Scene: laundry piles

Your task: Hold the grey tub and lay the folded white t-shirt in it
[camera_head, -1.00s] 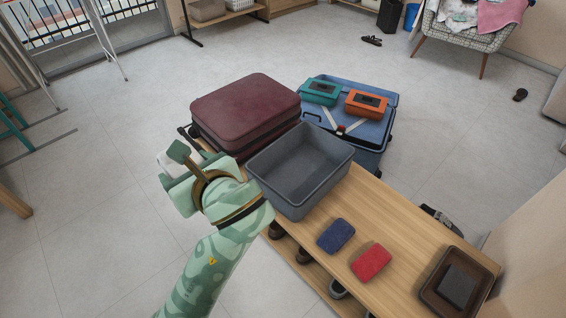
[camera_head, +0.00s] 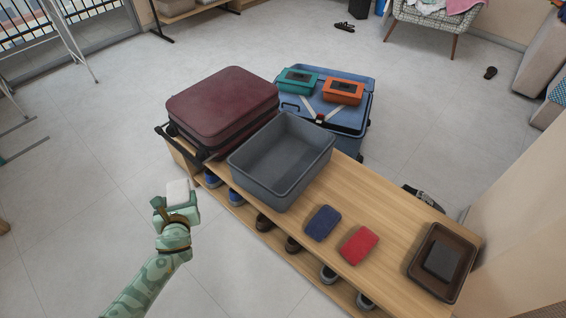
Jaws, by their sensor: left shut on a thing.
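The grey tub (camera_head: 238,168) stands empty and upright on the wooden bench, next to the maroon suitcase. My left gripper (camera_head: 176,196) is in front of the bench at the left, apart from the tub and to its lower left. It is shut on the folded white t-shirt (camera_head: 178,191), a small white bundle partly hidden by the fingers. My right gripper is not in view.
The wooden bench (camera_head: 393,217) also bears a maroon suitcase (camera_head: 222,103), a blue folded item (camera_head: 323,223), a red folded item (camera_head: 359,245) and a brown tray (camera_head: 415,265) with a dark thing. A blue suitcase (camera_head: 350,119) stands behind with teal and orange cases on it. Shoes sit under the bench.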

